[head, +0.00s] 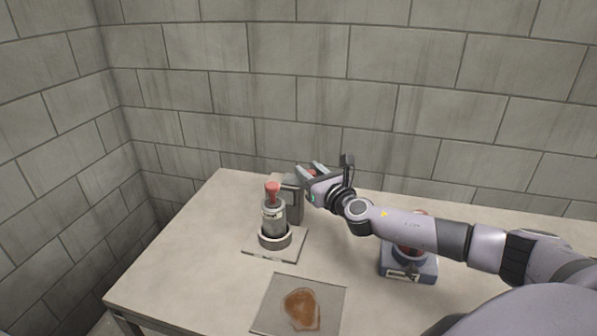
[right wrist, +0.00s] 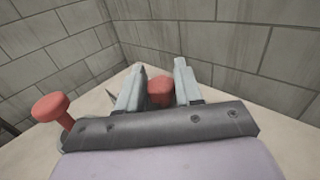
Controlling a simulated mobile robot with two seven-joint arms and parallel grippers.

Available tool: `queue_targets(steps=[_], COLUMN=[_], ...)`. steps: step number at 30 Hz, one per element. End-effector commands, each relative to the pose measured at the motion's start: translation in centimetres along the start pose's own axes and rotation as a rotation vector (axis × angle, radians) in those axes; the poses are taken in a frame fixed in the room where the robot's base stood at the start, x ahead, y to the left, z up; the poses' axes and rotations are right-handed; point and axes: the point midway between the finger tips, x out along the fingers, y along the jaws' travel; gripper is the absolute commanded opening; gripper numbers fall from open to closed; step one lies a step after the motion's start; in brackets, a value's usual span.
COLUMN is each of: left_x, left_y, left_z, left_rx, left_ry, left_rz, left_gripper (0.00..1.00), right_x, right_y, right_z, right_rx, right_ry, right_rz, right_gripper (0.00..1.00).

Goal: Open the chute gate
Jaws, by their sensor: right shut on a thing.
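A grey box-like post (head: 294,203), which may be the chute with its gate, stands on the table behind a grey canister (head: 273,217). I cannot make out the gate itself. My right gripper (head: 308,172) is at the top of the post, coming from the right. In the right wrist view its two fingers (right wrist: 158,85) are shut on a red block-like handle (right wrist: 160,91). What the handle joins to is hidden. The canister has a red knob (head: 272,188), which also shows in the right wrist view (right wrist: 50,106), left of the fingers. My left gripper is not in view.
The canister stands in a ring on a square plate (head: 261,247). A flat grey tray (head: 335,306) with a brown patch (head: 301,309) lies at the front. A blue-grey device (head: 412,271) with a red part stands under my right forearm. The table's left side is clear.

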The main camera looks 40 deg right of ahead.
Motion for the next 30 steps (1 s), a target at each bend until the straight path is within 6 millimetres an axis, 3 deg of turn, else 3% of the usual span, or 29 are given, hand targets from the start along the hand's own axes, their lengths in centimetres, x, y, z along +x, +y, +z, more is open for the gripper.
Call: queue_targets(steps=[11,12,14,24,30], left_x=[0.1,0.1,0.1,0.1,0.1], left_y=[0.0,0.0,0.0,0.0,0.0], left_z=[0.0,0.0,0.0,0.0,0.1], left_rx=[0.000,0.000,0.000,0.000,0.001], left_ry=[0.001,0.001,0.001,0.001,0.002], left_rz=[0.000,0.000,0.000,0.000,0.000], left_gripper=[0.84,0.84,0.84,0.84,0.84], right_x=[-0.6,-0.6,-0.6,-0.8,-2.5], right_y=[-0.6,-0.6,-0.6,-0.6,-0.6], right_z=[0.0,0.0,0.1,0.1,-0.1], right_rx=[-0.002,-0.002,-0.002,-0.002,-0.003], right_ry=[0.000,0.000,0.000,0.000,0.002], right_rz=[0.000,0.001,0.001,0.001,0.001], right_gripper=[0.00,0.38,0.55,0.55,0.55])
